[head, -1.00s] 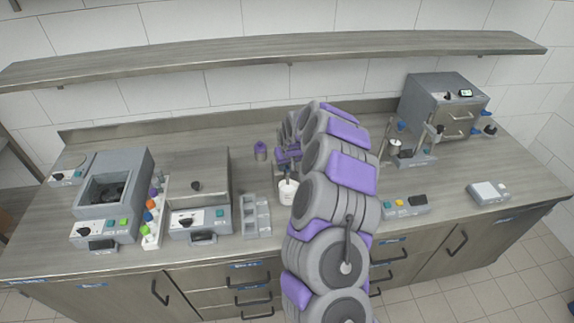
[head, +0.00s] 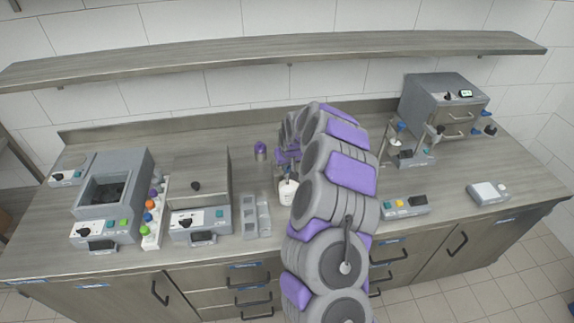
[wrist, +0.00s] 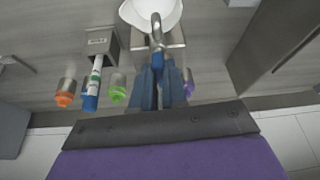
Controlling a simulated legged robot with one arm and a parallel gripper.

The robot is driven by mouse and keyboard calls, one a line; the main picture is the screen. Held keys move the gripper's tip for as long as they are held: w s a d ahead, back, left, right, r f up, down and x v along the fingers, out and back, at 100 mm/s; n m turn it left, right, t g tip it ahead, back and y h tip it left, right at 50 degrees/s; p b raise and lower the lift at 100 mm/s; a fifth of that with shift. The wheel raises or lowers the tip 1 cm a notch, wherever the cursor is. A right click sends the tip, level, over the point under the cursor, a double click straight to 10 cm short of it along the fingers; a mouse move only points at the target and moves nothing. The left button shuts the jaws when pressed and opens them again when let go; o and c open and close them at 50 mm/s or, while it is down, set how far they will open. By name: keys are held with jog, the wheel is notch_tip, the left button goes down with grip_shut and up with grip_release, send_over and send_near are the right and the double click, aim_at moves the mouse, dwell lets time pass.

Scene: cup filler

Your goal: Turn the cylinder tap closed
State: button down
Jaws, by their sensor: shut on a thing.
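In the wrist view, my gripper (wrist: 157,85) has its two blue fingers drawn together around the lower end of a grey metal piece (wrist: 157,32), which looks like the cylinder tap. The gripped part is mostly hidden between the fingers. The metal piece reaches up to the rim of a white round cup (wrist: 150,12), which is cut off by the top edge. In the head view, my arm hides the tap. The gripper's purple part (head: 286,155) shows just behind a white cup (head: 287,193) on the counter.
In the wrist view, orange (wrist: 65,95), green (wrist: 117,90) and blue-capped (wrist: 91,85) items stand left of the fingers. In the head view, a grey holder (head: 250,220) is left of the white cup, and a grey oven (head: 445,105) stands far right.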

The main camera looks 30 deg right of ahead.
jog(key=shift+n, duration=0.3)
jog(key=shift+w+d+f+n+y+b, duration=0.15)
jog(key=shift+n+y+b, duration=0.35)
jog(key=shift+n+b, duration=0.6)
jog(key=n+y+b, duration=0.1)
jog(key=n+b, duration=0.2)
jog(key=b, duration=0.1)
jog(key=shift+d+f, duration=0.1)
jog(key=shift+d, duration=0.1)
jog(key=n+y+b, duration=0.1)
jog(key=n+b, duration=0.1)
jog(key=shift+d+n+g+b, duration=0.15)
jog(key=shift+n+g+b, duration=0.15)
jog(key=shift+n+b, duration=0.1)
jog(key=shift+w+r+n+g+y+b, duration=0.15)
jog(key=shift+n+g+y+b, duration=0.15)
jog(key=shift+n, duration=0.5)
jog(key=shift+s+r+n+g+y+b, duration=0.15)
jog(key=shift+n+b, duration=0.25)
jog(key=shift+n, duration=0.4)
jog(key=c, duration=1.2)
grip_release()
jog(key=shift+w+d, duration=0.1)
jog(key=shift+o, duration=0.2)
